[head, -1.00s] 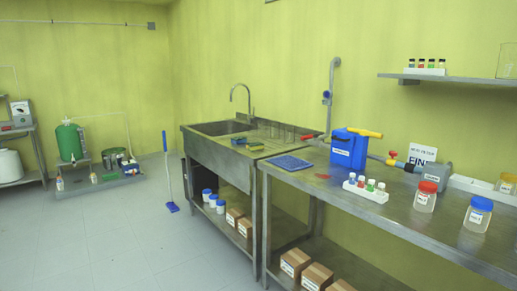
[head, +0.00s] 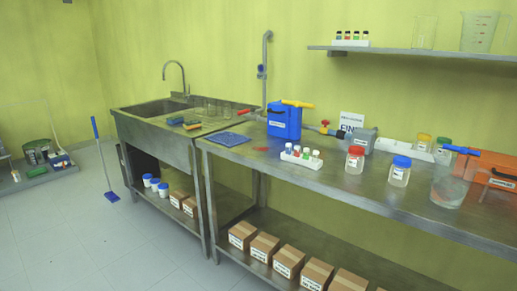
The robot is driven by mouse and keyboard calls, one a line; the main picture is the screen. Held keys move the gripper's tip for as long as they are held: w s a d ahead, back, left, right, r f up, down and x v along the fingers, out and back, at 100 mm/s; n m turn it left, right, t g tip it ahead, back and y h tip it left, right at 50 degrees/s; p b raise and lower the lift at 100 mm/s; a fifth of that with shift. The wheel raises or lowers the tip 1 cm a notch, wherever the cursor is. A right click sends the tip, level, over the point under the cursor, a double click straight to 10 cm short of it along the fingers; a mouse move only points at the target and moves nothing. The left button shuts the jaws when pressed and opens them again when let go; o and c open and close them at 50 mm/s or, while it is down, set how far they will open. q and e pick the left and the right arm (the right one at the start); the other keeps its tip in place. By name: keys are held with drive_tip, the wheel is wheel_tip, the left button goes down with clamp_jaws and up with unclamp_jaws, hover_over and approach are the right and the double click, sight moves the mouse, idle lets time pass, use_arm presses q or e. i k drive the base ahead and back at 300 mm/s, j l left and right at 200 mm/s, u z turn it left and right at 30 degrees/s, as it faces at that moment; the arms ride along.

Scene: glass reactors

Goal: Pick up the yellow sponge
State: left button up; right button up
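Neither of my grippers is in view.
Several clear glasses (head: 211,107) stand behind the sponges. A blue cloth (head: 230,139), a blue container (head: 284,121) and a vial rack (head: 301,155) are on the steel bench (head: 330,178). A blue mop (head: 101,160) stands left of the sink; the floor in front is clear.

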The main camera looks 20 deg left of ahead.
sight(193, 124)
drive_tip(key=i+j, duration=0.25)
drive_tip(key=i+j+z, duration=0.1)
drive_tip(key=j, duration=0.4)
drive_tip(key=i+j, duration=0.35)
drive_tip(key=i+j+z, duration=0.1)
drive_tip(key=j, duration=0.3)
drive_tip(key=i+j, duration=0.3)
drive_tip(key=i+j+z, duration=0.1)
drive_tip(key=j, duration=0.45)
drive_tip(key=i+j, duration=0.3)
drive_tip(key=i+j+z, duration=0.1)
drive_tip(key=j, duration=0.4)
drive_tip(key=i, duration=0.05)
